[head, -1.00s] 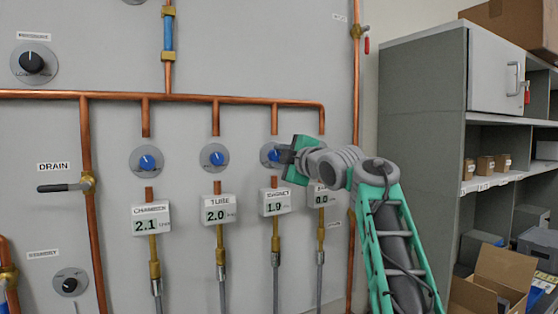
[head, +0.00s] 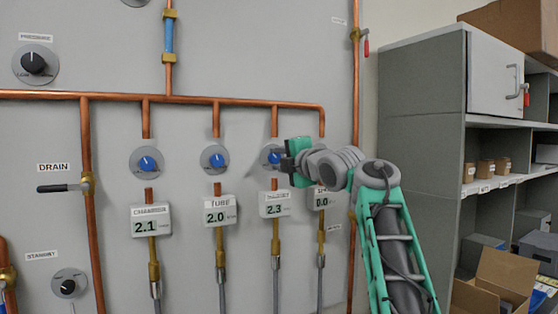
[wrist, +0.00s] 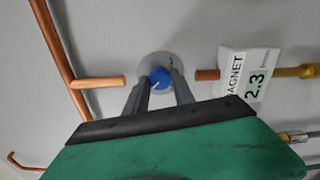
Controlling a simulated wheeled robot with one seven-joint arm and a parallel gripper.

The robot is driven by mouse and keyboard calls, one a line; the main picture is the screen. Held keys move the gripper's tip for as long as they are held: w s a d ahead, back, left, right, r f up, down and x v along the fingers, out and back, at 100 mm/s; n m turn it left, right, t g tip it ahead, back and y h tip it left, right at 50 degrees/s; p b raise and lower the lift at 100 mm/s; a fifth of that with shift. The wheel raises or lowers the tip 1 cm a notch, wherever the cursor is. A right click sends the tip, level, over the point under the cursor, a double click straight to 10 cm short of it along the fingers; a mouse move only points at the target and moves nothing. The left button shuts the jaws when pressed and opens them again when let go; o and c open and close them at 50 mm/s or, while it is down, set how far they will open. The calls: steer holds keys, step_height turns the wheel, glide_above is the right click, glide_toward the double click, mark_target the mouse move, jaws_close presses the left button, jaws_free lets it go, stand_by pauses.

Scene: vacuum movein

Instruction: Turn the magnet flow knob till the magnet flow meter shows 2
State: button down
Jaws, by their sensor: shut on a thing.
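The blue magnet flow knob (head: 273,156) sits on a round grey plate on the panel, and my gripper covers its right side in the head view. In the wrist view the knob (wrist: 160,77) is between the two fingers of my gripper (wrist: 158,84), which is shut on it. The magnet flow meter (head: 275,204) is the white box below the knob and reads 2.3. The meter also shows in the wrist view (wrist: 247,75), with 2.3 turned sideways.
The chamber meter (head: 151,219) reads 2.1 and the tube meter (head: 220,212) reads 2.0. Blue knobs (head: 147,161) stand above them. A fourth meter (head: 322,200), partly behind my arm, reads 0.0. Copper pipes (head: 200,99) run along the panel. Shelves (head: 500,182) stand at the right.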

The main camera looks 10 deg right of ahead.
steer(key=c, duration=1.1)
jaws_free()
steer(key=shift+o, duration=0.2)
steer(key=b+v, duration=0.3)
steer(key=v, duration=0.5)
